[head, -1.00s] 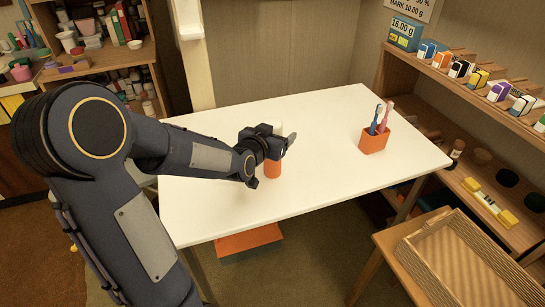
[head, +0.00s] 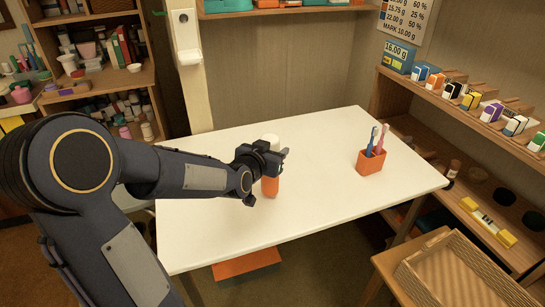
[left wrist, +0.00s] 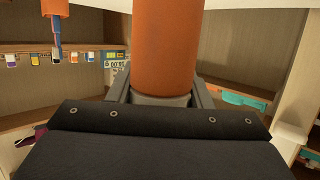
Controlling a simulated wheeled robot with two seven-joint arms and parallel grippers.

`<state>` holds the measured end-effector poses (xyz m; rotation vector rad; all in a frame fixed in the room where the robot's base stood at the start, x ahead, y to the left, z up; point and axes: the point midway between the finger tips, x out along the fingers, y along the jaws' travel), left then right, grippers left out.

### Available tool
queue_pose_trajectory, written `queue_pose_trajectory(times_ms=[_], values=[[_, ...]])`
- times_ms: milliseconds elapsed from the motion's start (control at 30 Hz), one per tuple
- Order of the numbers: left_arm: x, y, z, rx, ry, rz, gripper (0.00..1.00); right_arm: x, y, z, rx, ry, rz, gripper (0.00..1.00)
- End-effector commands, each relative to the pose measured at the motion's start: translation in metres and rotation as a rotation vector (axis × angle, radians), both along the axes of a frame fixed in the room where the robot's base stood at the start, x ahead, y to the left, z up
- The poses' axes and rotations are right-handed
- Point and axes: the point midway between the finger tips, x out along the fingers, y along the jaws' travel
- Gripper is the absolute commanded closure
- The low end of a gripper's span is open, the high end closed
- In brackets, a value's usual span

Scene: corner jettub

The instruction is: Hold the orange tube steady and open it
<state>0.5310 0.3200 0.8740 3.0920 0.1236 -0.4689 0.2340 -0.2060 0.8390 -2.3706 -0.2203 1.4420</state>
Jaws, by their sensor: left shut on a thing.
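The orange tube (head: 270,187) stands upright at the white table's middle, with a white cap (head: 271,140) on top. My left gripper (head: 272,158) reaches in from the left and is shut on the tube's upper part, hiding the join between body and cap. In the left wrist view, which looks upside down, the orange body (left wrist: 167,45) runs down to a pale band between the fingers (left wrist: 160,98). I cannot tell whether the tube's base touches the table. My right gripper is not in view.
The white table (head: 215,225) is mostly clear. An orange holder (head: 370,162) with toothbrushes stands to the right. A shelf with small boxes (head: 470,100) lines the right wall, with a wicker tray (head: 465,275) at the lower right. A post (head: 190,75) rises behind the table.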

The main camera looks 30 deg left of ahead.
Motion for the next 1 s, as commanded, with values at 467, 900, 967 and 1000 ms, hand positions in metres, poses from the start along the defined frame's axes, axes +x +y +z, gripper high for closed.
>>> queue_pose_trajectory(times_ms=[467,900,967,1000], values=[[-0.079,-0.047,0.094,0.000,-0.003,-0.002,0.89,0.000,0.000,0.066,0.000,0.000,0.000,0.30],[-0.120,-0.072,0.108,0.001,-0.001,0.000,0.89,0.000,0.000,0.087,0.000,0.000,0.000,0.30],[-0.121,-0.072,0.108,0.000,-0.001,0.000,0.89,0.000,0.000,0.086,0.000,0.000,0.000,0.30],[-0.121,-0.072,0.107,0.000,-0.001,0.000,0.89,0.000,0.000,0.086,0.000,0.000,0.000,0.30]])
